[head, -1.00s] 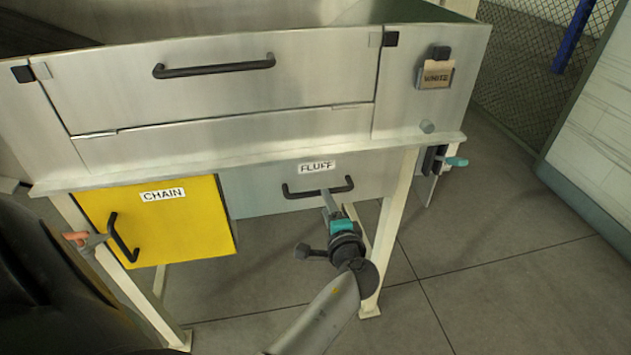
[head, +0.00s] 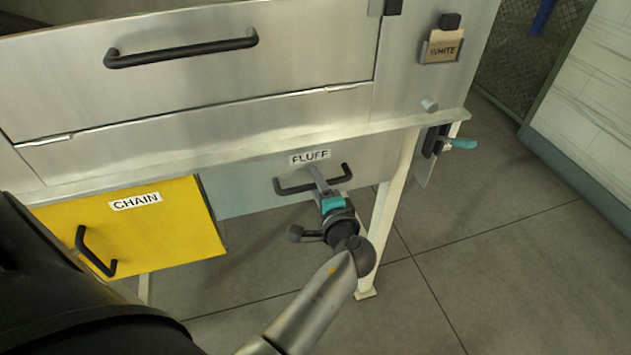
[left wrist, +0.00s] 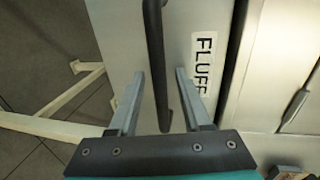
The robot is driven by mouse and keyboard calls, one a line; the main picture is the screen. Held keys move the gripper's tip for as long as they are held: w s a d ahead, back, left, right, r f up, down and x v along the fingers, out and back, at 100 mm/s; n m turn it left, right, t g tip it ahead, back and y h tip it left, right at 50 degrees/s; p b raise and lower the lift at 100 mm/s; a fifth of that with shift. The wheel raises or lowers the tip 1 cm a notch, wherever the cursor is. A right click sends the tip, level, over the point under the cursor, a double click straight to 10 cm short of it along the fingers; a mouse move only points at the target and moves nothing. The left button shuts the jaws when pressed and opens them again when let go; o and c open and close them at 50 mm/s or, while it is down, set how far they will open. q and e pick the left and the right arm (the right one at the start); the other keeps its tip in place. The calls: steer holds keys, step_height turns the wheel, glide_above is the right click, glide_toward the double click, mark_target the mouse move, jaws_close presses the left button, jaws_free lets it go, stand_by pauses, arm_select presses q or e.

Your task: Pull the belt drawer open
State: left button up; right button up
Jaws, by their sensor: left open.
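No drawer labelled BELT shows. The grey drawer (head: 240,188) under the metal cabinet carries a FLUFF label (head: 310,157) and a black bar handle (head: 292,190). In the left wrist view the handle (left wrist: 157,60) runs between the two fingers of my left gripper (left wrist: 155,95). In the head view my left gripper (head: 319,180) is at the FLUFF handle. It is open, with some space between each finger and the bar. The grey drawer looks shut. My right gripper is not in view.
A yellow drawer front (head: 185,228) labelled CHAIN, with a black handle (head: 92,252), is left of the grey one. A pale leg (head: 393,205) and a teal lever (head: 460,143) are on the right. The floor in front is clear.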

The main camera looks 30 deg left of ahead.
arm_select(q)
steer(key=shift+c, duration=0.2)
jaws_close()
stand_by(1.1)
